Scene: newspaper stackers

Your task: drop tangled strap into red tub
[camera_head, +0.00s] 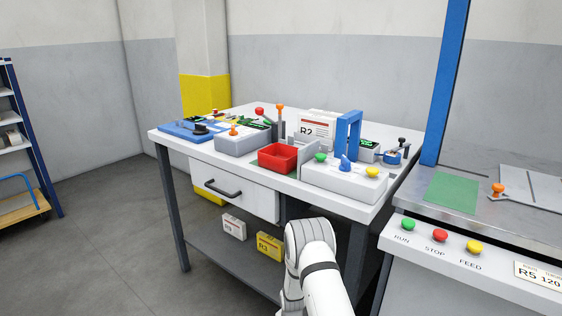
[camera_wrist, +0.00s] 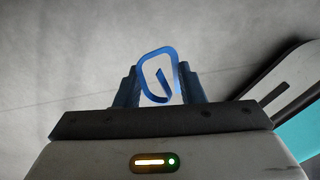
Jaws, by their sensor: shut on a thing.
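The tangled strap (camera_wrist: 145,66) is a blue looped band with a loose inner end. In the wrist view it sits between the two fingers of my gripper (camera_wrist: 158,88), which is shut on it. Plain grey lies behind it there. The red tub (camera_head: 278,157) is a small open box on the white workbench (camera_head: 225,176) in the head view. Its visible inside looks empty. My gripper and the strap do not show in the head view; only my white arm shows there, low in front of the bench.
A grey box with green, blue and yellow knobs (camera_head: 345,180) stands right of the tub. A grey box (camera_head: 243,140) stands to its left. A drawer with a handle (camera_head: 222,190) is below. A machine with buttons (camera_head: 440,236) stands at right.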

